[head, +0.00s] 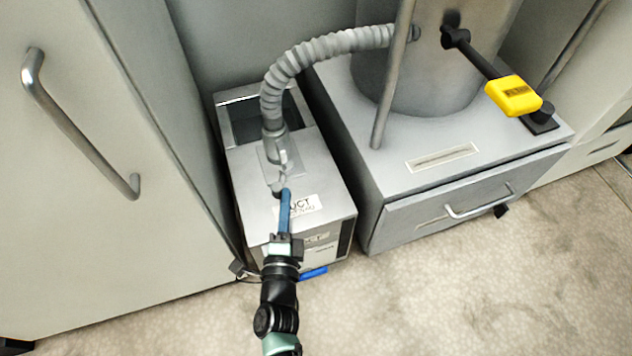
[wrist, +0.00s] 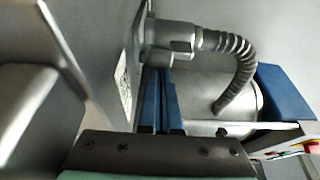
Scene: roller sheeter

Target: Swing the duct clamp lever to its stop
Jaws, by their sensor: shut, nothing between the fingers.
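The grey corrugated duct (head: 325,47) runs down to a metal collar (head: 275,148) on top of a small grey box. The clamp fitting, with what looks like its short grey lever (head: 278,186), sits at the collar's near side. My gripper (head: 286,194) has its blue fingers together and empty, with the tips right at this lever. In the wrist view the paired fingers (wrist: 160,72) end just below the grey clamp fitting (wrist: 168,52), and the duct (wrist: 235,50) curves away to the right. I cannot tell whether the tips touch the lever.
The grey box (head: 335,190) carries a partly covered label (head: 300,205). A cabinet (head: 100,150) with a long handle stands close on the left. On the right, a drawer unit (head: 470,195) bears a large cylinder (head: 425,85) and a yellow-tagged black lever (head: 513,95).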

